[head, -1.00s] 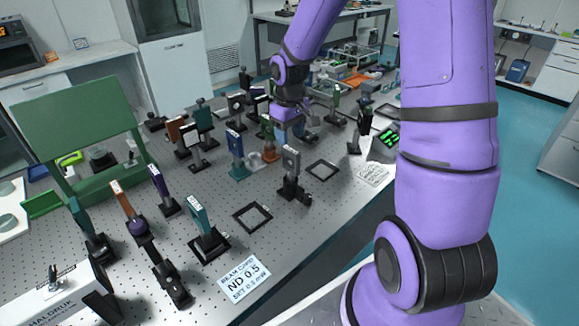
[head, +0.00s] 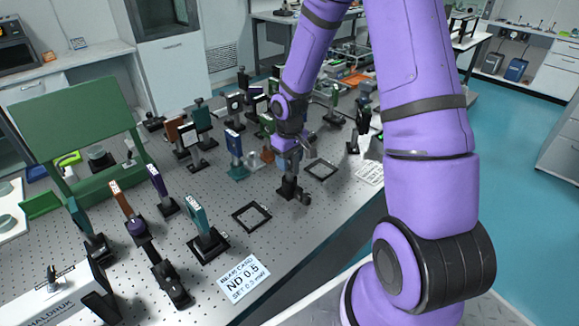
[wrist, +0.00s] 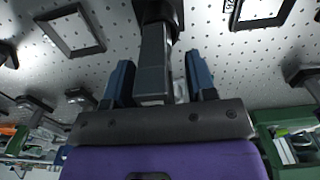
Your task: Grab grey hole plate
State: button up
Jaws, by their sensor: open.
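The grey hole plate (head: 289,166) stands upright on its black base (head: 290,190) on the perforated table; my gripper hides its upper part in the head view. My gripper (head: 288,149) is over the plate from above. In the wrist view the plate (wrist: 152,62) shows edge-on between the two blue fingers of my gripper (wrist: 158,80). The fingers are open, with a gap visible on both sides of the plate. The hole in the plate cannot be seen now.
Empty black square frames lie flat on either side of the plate, one (head: 252,217) nearer and one (head: 320,170) to the right.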

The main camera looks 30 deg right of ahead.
jog(key=c, duration=0.9)
grip_shut()
jog(key=shift+r, duration=0.1)
